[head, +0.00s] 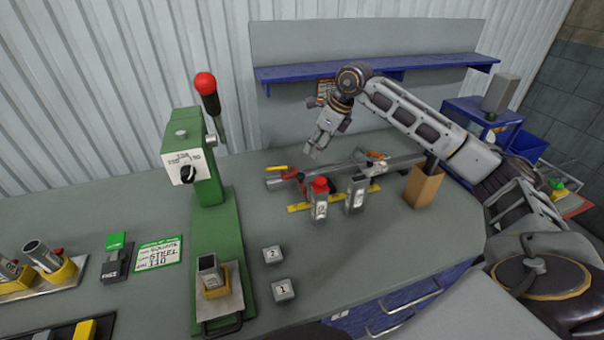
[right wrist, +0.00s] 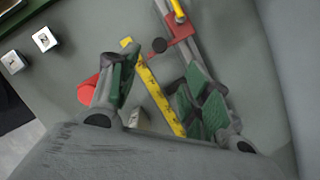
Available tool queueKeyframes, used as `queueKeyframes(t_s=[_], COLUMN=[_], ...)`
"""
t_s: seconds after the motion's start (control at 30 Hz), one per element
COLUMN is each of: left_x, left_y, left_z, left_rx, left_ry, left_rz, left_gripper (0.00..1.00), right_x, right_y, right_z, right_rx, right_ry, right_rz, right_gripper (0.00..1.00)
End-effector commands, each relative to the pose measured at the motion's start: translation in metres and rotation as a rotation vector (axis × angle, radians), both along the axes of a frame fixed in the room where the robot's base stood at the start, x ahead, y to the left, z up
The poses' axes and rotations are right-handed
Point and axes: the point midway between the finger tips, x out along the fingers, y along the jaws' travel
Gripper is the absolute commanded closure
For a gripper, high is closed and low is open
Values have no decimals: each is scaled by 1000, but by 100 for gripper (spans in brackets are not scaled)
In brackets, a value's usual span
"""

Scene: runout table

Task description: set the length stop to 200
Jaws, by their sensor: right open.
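My right gripper (head: 314,151) is open and empty above the rail. In the right wrist view its green-padded fingers (right wrist: 163,88) spread over the scale and rail. My left gripper is out of view.
A red-topped metal block (head: 319,207) and a second block (head: 356,196) stand before the scale. A brown box (head: 424,187) stands at the rail's right end. A green press (head: 212,220) with a red-knobbed lever stands left.

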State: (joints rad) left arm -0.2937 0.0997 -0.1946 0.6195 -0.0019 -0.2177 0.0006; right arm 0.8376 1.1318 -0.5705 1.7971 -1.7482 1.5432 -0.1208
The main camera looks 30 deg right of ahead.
Motion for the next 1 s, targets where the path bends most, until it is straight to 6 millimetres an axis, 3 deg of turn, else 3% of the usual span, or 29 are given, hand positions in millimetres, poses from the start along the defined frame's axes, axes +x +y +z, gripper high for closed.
queueKeyframes(t_s=[0.37, 1.0], left_x=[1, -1], left_y=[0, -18], left_z=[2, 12], left_rx=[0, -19], left_ry=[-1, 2], left_rz=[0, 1], left_gripper=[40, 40], right_x=[4, 30], right_y=[4, 21], right_z=[-14, -89], right_rx=[1, 1], right_ry=[2, 2], right_rz=[1, 0], right_gripper=[52, 52])
